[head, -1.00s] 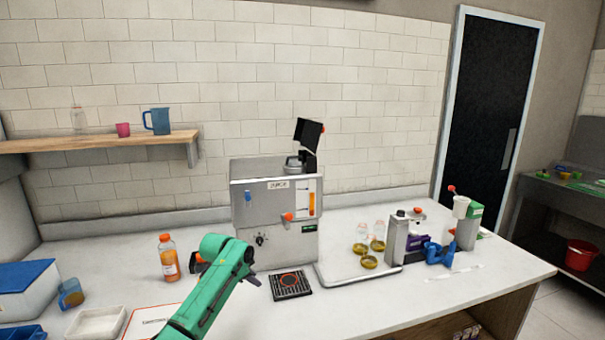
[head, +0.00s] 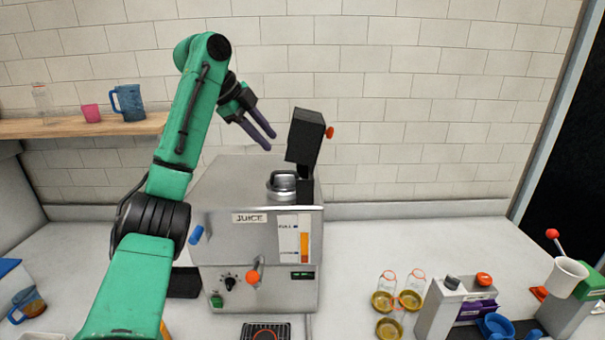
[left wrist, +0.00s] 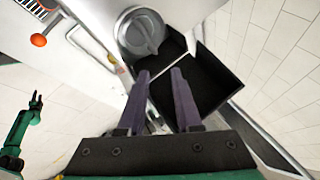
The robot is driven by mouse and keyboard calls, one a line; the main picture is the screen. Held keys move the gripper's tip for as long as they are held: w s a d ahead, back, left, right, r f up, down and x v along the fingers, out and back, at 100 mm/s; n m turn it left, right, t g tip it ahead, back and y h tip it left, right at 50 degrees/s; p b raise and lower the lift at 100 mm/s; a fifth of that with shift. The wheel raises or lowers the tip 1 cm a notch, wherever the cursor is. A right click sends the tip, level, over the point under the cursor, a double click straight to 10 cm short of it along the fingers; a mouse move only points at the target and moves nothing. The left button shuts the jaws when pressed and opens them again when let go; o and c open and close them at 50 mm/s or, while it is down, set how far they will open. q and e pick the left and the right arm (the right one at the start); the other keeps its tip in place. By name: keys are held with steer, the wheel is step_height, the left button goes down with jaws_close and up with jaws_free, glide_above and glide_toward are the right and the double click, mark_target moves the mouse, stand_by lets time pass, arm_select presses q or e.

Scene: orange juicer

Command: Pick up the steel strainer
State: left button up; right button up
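The steel strainer (head: 283,186), a round metal piece with a raised handle, sits on top of the juicer (head: 255,185). In the left wrist view the strainer (left wrist: 139,33) shows from above, beyond the fingertips. My left gripper (head: 268,140) is open and empty, above the juicer and higher than the strainer. Its two dark fingers (left wrist: 160,75) are apart, with the black lid (left wrist: 205,85) beneath them. A small green arm with a black gripper (left wrist: 36,102), my right one, shows far off in the left wrist view, its fingers seemingly apart.
The black lid (head: 306,137) with an orange knob stands raised right behind the strainer. An orange-tipped lever (head: 253,276) is on the juicer's front. Glass jars (head: 388,284) and a grey device (head: 455,305) stand to the right. A shelf (head: 80,127) with cups is at left.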

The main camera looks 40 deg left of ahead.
arm_select(q)
steer(key=p, duration=0.1)
glide_toward(291, 172)
steer(key=f, duration=0.1)
steer(key=p+x, duration=0.1)
steer(key=x, duration=0.1)
steer(key=p+x, duration=0.1)
steer(key=x, duration=0.5)
steer(key=shift+w+d+r+p, duration=0.1)
steer(key=shift+w+r+p, duration=0.05)
steer(key=shift+w+p, duration=0.3)
steer(key=shift+s, duration=0.2)
steer(key=shift+c, duration=1.2)
jaws_close()
arm_select(e)
steer(key=s+r, duration=0.1)
steer(key=r, duration=0.1)
steer(key=s+r, duration=0.1)
steer(key=s, duration=0.1)
steer(key=shift+s+r, duration=0.2)
steer(key=shift+r, duration=0.15)
